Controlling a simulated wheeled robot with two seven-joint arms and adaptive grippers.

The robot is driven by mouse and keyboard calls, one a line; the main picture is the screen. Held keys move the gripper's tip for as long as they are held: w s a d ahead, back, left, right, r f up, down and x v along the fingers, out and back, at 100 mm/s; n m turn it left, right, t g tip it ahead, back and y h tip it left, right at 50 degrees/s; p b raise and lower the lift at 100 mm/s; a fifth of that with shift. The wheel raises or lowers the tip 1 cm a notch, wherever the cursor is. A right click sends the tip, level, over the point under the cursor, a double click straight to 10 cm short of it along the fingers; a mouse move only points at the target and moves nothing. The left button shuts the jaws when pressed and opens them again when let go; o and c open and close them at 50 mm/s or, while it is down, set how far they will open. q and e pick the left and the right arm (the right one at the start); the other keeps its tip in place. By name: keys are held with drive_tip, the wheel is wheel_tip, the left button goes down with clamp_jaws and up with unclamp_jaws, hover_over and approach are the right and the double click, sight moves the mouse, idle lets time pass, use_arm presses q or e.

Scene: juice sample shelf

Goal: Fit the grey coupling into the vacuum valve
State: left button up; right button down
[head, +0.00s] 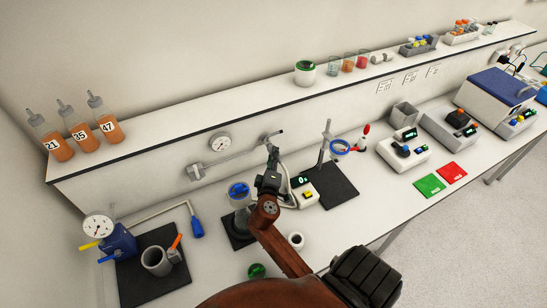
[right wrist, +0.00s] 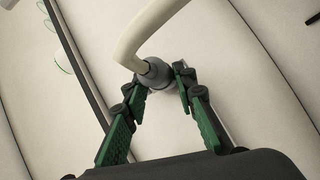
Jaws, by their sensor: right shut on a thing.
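My right gripper (head: 271,156) reaches up towards the wall and is shut on the grey coupling. In the right wrist view the coupling (right wrist: 155,74) sits between the green-padded fingers (right wrist: 158,88), with a cream hose (right wrist: 143,38) running from it. In the head view the coupling is too small to tell from the dark fingers. A grey wall fitting with a pipe (head: 225,158), which looks like the vacuum valve, runs below a round gauge (head: 220,142). The pipe's right end (head: 272,135) is close to my fingertips. I cannot tell whether they touch. My left gripper is not in view.
A blue-topped vessel (head: 239,191) stands left of my right arm. A small device with a display (head: 304,191) and a ring stand (head: 324,145) are to its right. The shelf edge (head: 190,133) runs above.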

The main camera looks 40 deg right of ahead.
drive_tip(key=shift+w+d, duration=0.2)
drive_tip(key=shift+w, duration=0.35)
drive_tip(key=shift+r, duration=0.2)
drive_tip(key=c, duration=2)
unclamp_jaws()
drive_tip(key=shift+c, duration=0.2)
drive_tip(key=o, duration=0.5)
drive_tip(key=shift+w+f, duration=0.15)
drive_tip(key=shift+w, duration=0.05)
drive_tip(key=shift+c, duration=0.2)
drive_tip(key=shift+o, duration=0.4)
drive_tip(key=shift+s, duration=0.1)
